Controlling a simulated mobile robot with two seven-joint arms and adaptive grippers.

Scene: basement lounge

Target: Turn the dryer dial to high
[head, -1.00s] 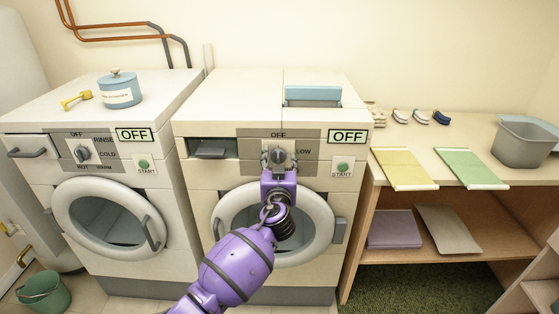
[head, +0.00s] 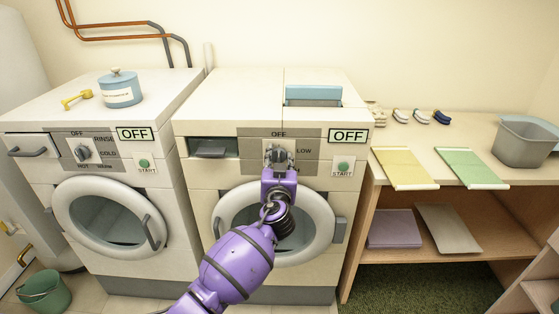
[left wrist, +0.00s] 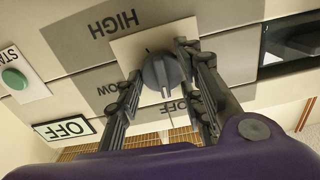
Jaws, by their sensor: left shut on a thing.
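The dryer (head: 190,128) is the right-hand white machine. Its dial sits on a grey panel (head: 305,140) marked OFF at the top and LOW at the right. The display (head: 348,136) reads OFF. My left gripper (head: 278,157) reaches up to the dial and mostly hides it in the head view. In the left wrist view, upside down, the grey round dial (left wrist: 160,72) sits between the two fingers of my left gripper (left wrist: 160,60), which are shut on it. Its white mark points toward OFF, away from HIGH. My right gripper is not in view.
The washer (head: 60,115) stands left of the dryer with its own dial (head: 83,153). The dryer's green START button (head: 343,167) is right of my gripper. A wooden shelf table (head: 470,135) with folded cloths stands at the right. A green bucket (head: 42,291) is on the floor.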

